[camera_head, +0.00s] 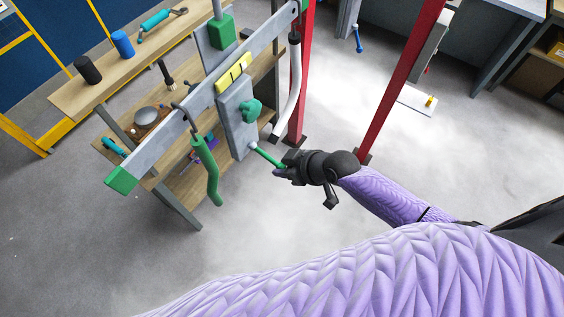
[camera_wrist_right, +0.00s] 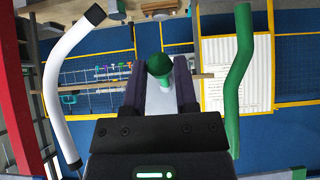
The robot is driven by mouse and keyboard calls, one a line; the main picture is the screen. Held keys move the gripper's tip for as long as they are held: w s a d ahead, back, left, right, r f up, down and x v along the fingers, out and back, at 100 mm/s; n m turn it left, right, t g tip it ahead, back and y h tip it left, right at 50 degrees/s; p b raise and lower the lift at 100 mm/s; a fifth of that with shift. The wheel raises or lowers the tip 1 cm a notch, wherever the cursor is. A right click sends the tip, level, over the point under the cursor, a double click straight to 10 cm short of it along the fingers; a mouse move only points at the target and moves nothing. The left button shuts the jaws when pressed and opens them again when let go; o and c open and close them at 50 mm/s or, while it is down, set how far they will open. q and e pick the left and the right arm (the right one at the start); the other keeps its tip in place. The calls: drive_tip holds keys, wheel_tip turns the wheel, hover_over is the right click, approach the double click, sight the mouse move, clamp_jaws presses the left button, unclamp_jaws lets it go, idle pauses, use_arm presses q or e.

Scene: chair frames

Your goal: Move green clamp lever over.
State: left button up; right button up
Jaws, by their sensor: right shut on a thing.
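The green clamp lever (camera_head: 265,155) is a thin green rod sticking out from the lower end of a grey clamp plate (camera_head: 237,122). A green knob (camera_head: 251,110) sits on that plate. My right gripper (camera_head: 281,171) is shut on the lever's outer end. In the right wrist view the lever's round green end (camera_wrist_right: 160,66) shows between the two dark fingers, with the plate partly hidden behind it. My left gripper is not in view.
The plate hangs on a grey rail (camera_head: 160,155) with green end caps. A curved green handle (camera_head: 212,175) and a white curved tube (camera_head: 292,90) flank it. A red post (camera_head: 301,80) stands close behind. A wooden shelf (camera_head: 135,72) holds tools. The floor in front is clear.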

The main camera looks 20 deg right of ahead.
drive_tip(key=shift+r, duration=0.15)
wheel_tip(320, 180, up, 3)
drive_tip(key=shift+s+d+f+p, duration=0.15)
drive_tip(key=shift+f+p, duration=0.05)
drive_tip(key=shift+p, duration=1.05)
drive_tip(key=o, duration=1)
drive_tip(key=shift+f, duration=0.1)
